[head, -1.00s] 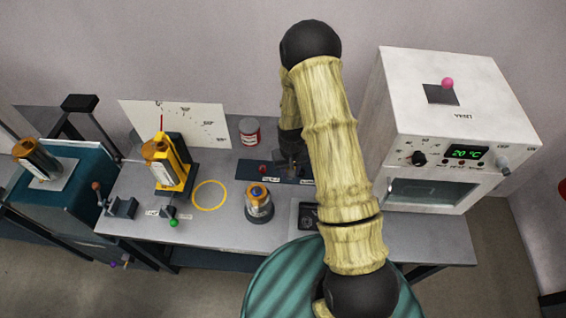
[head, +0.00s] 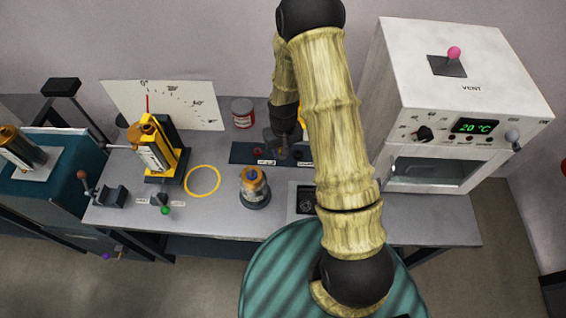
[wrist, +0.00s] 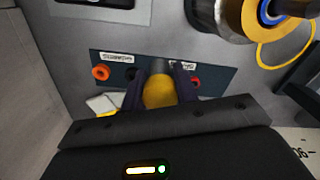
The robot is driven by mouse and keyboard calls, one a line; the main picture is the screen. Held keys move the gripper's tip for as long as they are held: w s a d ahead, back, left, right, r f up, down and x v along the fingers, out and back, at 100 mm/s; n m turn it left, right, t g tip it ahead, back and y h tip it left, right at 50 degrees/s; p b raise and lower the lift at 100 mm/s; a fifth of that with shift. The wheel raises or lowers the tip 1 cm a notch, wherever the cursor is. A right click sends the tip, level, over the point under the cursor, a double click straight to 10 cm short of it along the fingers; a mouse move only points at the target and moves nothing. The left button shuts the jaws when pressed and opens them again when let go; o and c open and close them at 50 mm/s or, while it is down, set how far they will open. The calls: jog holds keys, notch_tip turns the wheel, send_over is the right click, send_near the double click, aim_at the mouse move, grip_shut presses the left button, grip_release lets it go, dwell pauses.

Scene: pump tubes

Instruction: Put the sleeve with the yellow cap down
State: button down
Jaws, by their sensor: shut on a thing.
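My gripper (wrist: 159,88) is shut on the sleeve with the yellow cap (wrist: 158,92). The yellow cap shows between the two dark fingers in the wrist view. The rest of the sleeve is mostly hidden, and I cannot tell whether it touches the board. In the head view my gripper (head: 284,148) is over the dark blue labelled board (head: 240,152) at the back of the bench, and the cap is not clear there. The board also shows in the wrist view (wrist: 225,78), with an orange-red piece (wrist: 100,72) left of my gripper and a red piece (wrist: 195,80) right of it.
A red and white can (head: 242,113) stands behind the board. A round pot with an orange and blue top (head: 254,186) stands in front of it. A yellow ring (head: 202,181) and a yellow stand (head: 168,150) are left. A white oven (head: 450,110) is right.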

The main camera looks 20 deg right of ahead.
jog(key=b, duration=0.2)
jog(key=s+f+n+b, duration=0.1)
jog(key=b, duration=0.2)
jog(key=shift+s+a+f, duration=0.15)
jog(key=shift+s+a, duration=0.1)
jog(key=shift+a, duration=0.15)
send_over(282, 179)
jog(key=shift+w+f, duration=0.1)
jog(key=shift+f, duration=2.8)
jog(key=shift+f+p, duration=0.5)
jog(key=shift+f, duration=1.6)
